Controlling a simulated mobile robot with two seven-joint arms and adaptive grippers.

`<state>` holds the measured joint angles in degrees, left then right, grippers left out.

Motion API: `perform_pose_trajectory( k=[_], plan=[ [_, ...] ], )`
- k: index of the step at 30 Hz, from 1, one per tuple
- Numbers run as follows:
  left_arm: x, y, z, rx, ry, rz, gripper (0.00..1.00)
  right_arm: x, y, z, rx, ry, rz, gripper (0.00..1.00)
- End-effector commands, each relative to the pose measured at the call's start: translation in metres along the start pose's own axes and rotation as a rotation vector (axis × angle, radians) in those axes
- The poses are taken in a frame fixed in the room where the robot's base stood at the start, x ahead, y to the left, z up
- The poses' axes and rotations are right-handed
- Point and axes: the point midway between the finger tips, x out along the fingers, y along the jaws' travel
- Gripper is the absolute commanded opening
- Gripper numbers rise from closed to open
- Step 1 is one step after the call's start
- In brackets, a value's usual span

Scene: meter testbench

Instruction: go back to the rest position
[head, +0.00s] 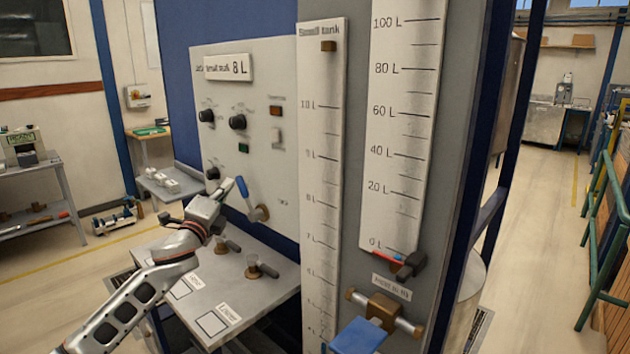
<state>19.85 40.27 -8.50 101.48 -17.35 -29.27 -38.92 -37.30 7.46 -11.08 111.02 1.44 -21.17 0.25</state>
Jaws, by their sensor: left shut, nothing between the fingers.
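My left arm comes in from the lower left over the bench shelf (205,285). My left gripper (225,190) is shut and holds nothing that I can see. It is in front of the lower part of the white panel (245,110), just left of the blue-handled lever (242,187). Its tips look very close to the lever; I cannot tell whether they touch. The panel carries a sign reading 8 L, black knobs and small switches. My right gripper is not in view.
Right of the panel stand the small tank scale (320,150) and a larger scale (403,120). Brown-knobbed stubs (253,268) stick up from the shelf. A blue valve handle (360,336) juts out at the bottom. Open floor (535,250) lies to the right.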

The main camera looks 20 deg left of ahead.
Motion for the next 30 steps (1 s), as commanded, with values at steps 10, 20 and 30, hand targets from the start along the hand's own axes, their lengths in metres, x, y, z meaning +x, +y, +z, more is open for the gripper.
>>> perform_pose_trajectory(
  k=[10,20,30],
  plan=[
    [-0.037,0.066,-0.058,-0.166,0.076,0.106,0.0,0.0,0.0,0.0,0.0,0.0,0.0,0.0],
    [-0.173,0.2,-0.185,-0.629,0.172,0.409,0.0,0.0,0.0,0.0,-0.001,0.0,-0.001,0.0],
    [-0.366,0.282,-0.289,-1.16,0.088,0.768,0.0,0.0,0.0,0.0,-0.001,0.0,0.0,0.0]
  ],
)
